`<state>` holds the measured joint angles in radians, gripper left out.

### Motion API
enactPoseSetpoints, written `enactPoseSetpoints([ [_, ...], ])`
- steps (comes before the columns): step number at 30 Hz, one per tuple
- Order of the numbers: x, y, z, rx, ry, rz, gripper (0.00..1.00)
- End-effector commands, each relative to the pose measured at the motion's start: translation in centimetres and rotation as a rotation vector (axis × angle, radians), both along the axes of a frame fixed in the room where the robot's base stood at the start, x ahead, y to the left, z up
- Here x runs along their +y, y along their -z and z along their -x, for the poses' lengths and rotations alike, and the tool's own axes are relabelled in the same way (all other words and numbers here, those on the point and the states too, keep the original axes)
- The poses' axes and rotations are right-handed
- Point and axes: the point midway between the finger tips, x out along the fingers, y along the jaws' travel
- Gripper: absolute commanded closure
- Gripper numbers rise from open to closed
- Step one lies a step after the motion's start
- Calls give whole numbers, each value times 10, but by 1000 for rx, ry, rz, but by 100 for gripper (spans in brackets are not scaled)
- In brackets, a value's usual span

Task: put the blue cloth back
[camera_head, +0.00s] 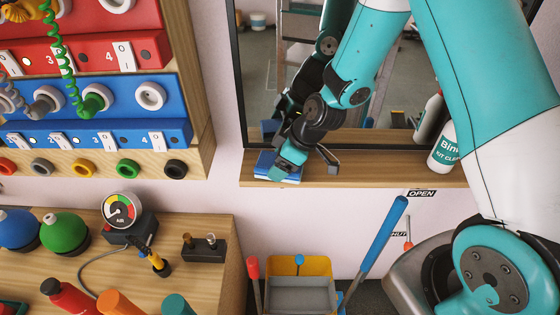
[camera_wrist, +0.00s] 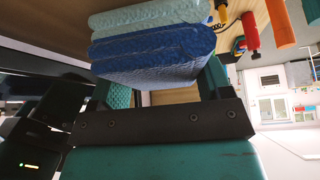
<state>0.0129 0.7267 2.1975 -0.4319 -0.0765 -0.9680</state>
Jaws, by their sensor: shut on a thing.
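The blue cloth (camera_head: 264,163) is a folded pad at the left end of the wooden shelf under the mirror. My gripper (camera_head: 288,170) reaches down to it and is shut on it. In the wrist view the blue cloth (camera_wrist: 150,52) is between my gripper's two fingers (camera_wrist: 165,84), with its folded layers showing. A pale blue-green folded cloth (camera_wrist: 150,14) lies against its far side. My gripper hides part of the blue cloth in the head view, and I cannot tell whether it touches the shelf.
The wooden shelf (camera_head: 375,174) is clear to the right up to a white bottle (camera_head: 444,148). The mirror (camera_head: 258,70) stands close behind my arm. A red and blue panel (camera_head: 150,97) is at left. A gauge (camera_head: 122,209) stands on the lower bench.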

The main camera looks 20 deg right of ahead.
Motion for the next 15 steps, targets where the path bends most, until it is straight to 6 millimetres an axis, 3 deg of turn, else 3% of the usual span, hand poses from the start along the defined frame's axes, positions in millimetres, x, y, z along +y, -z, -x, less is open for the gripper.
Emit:
enactPoseSetpoints([
  [1,0,0,0,0,0,0,21],
  [4,0,0,0,0,0,0,0],
  [15,-4,-9,2,-3,1,0,0],
])
